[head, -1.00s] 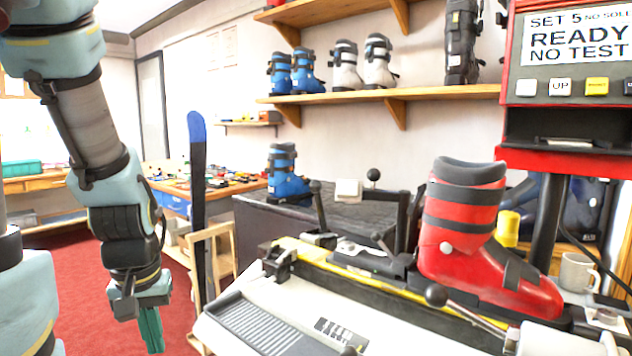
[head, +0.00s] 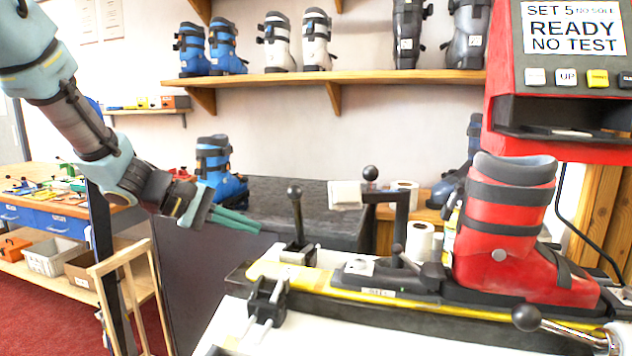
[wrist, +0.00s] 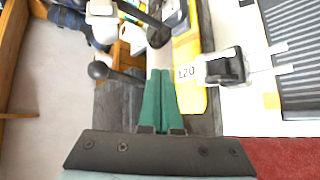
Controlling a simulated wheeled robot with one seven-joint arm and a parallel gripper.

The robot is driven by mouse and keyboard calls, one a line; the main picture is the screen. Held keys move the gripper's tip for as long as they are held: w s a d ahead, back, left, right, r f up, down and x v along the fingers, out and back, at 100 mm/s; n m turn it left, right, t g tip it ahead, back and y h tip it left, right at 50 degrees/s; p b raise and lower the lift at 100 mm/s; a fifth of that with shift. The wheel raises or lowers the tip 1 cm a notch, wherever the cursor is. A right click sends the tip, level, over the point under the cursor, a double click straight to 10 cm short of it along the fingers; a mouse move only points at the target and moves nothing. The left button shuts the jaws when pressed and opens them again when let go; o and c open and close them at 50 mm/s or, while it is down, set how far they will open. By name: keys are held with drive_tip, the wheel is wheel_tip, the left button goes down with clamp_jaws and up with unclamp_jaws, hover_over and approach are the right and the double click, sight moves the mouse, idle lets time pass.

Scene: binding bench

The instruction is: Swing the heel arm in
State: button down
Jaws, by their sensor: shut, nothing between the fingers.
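My gripper (head: 258,227) is shut and empty, its green fingers pointing right over the dark bench top; the fingers also show in the wrist view (wrist: 158,76). A dark swing arm (head: 400,212) with a white pad (head: 345,194) and black ball knob (head: 370,173) stands behind the heel side of the red boot (head: 507,220); I take it for the heel arm. Its pad is swung out to the left, apart from the boot. An upright black-knobbed lever (head: 297,215) stands just right of my fingertips, apart from them. It shows in the wrist view (wrist: 98,70).
The boot stands on a yellow-edged rail (head: 380,292) with a black clamp (head: 265,300) at its left end. A ball-ended lever (head: 526,318) sticks out in front. The red tester (head: 560,85) reads READY, NO TEST. A wooden stand (head: 125,285) is at the left.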

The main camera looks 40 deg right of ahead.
drive_tip(key=d+r+h, duration=0.4)
drive_tip(key=d+r, duration=0.3)
drive_tip(key=d, duration=0.1)
drive_tip(key=p+x, duration=0.3)
drive_tip(key=x, duration=0.6)
drive_tip(key=shift+d+r+n+g, duration=0.2)
drive_tip(key=shift+n+g, duration=0.1)
drive_tip(key=shift+g, duration=0.1)
